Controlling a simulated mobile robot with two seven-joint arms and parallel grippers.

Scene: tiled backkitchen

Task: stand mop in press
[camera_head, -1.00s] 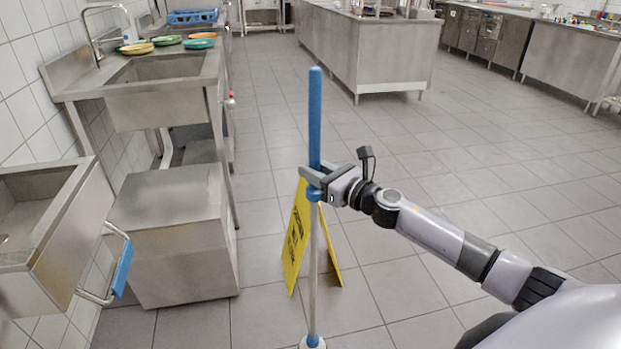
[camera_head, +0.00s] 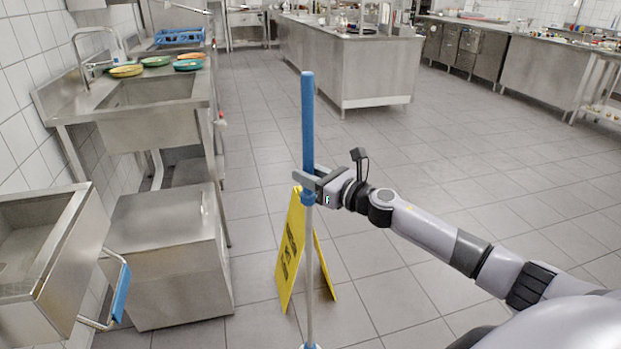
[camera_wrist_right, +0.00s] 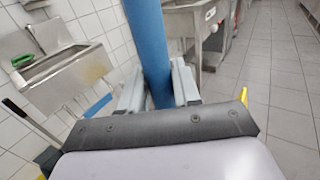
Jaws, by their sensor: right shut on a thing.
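The mop (camera_head: 308,120) stands nearly upright in front of me, with a blue upper handle and a grey lower shaft. Its head is cut off at the bottom edge of the head view. My right gripper (camera_head: 308,184) is shut around the handle near the lower end of the blue part. In the right wrist view the blue handle (camera_wrist_right: 148,45) passes between the two fingers (camera_wrist_right: 158,88). My left gripper is not in view.
A yellow floor sign (camera_head: 290,250) stands just behind the mop shaft. A steel box (camera_head: 168,255), a wall basin with a blue-grip handle (camera_head: 50,250) and a sink counter (camera_head: 150,105) with plates line the left. A steel island (camera_head: 370,70) stands further back. Floor on the right is clear.

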